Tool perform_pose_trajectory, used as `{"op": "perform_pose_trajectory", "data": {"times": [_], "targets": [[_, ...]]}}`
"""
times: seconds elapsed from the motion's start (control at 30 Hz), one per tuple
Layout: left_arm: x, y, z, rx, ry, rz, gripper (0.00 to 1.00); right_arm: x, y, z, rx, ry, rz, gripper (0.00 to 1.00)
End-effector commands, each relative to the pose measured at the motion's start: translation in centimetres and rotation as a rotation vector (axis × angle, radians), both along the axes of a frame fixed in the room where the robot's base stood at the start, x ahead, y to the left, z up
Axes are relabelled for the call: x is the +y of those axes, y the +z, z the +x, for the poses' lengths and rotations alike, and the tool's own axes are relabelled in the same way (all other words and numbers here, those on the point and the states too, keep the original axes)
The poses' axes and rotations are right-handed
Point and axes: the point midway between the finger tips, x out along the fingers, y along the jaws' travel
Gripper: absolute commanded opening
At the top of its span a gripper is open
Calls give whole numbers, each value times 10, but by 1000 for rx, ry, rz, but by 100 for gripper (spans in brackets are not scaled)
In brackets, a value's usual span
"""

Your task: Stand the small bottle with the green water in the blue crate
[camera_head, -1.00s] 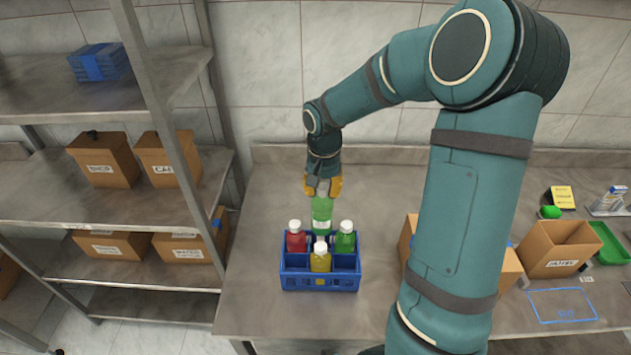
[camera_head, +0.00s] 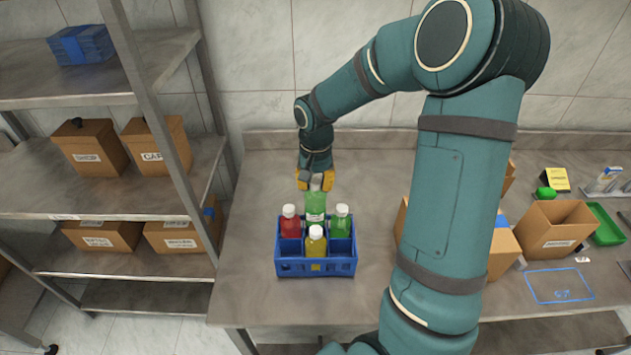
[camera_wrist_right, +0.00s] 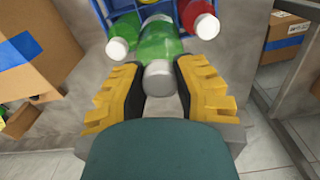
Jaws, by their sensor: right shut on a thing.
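The small bottle with the green water (camera_head: 316,205) is upright in my right gripper (camera_head: 316,182), which is shut near its cap. In the right wrist view the bottle (camera_wrist_right: 160,45) shows between the yellow-padded fingers, its cap (camera_wrist_right: 158,78) towards me. The blue crate (camera_head: 315,268) stands on the table. The held bottle is at the crate's back edge, in the middle from left to right; I cannot tell whether its base is inside a compartment or above it. My left gripper is not in view.
The crate holds a red bottle (camera_head: 290,222), a yellow bottle (camera_head: 315,244) and another green bottle (camera_head: 341,222), all white-capped. Open cardboard boxes (camera_head: 556,236) and a green tray (camera_head: 606,226) are to the right. A shelf rack (camera_head: 110,205) stands left. The table left of the crate is clear.

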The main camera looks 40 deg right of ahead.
Motion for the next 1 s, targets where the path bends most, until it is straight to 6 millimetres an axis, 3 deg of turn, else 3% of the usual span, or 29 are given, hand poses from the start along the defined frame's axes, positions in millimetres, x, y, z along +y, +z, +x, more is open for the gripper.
{"op": "perform_pose_trajectory", "data": {"times": [0.37, 1.0], "targets": [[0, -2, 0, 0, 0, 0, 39, 0, -2, 0, -1, 0, -1, 0], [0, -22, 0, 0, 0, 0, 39, 0, -27, -1, -1, 0, 0, 0]]}}
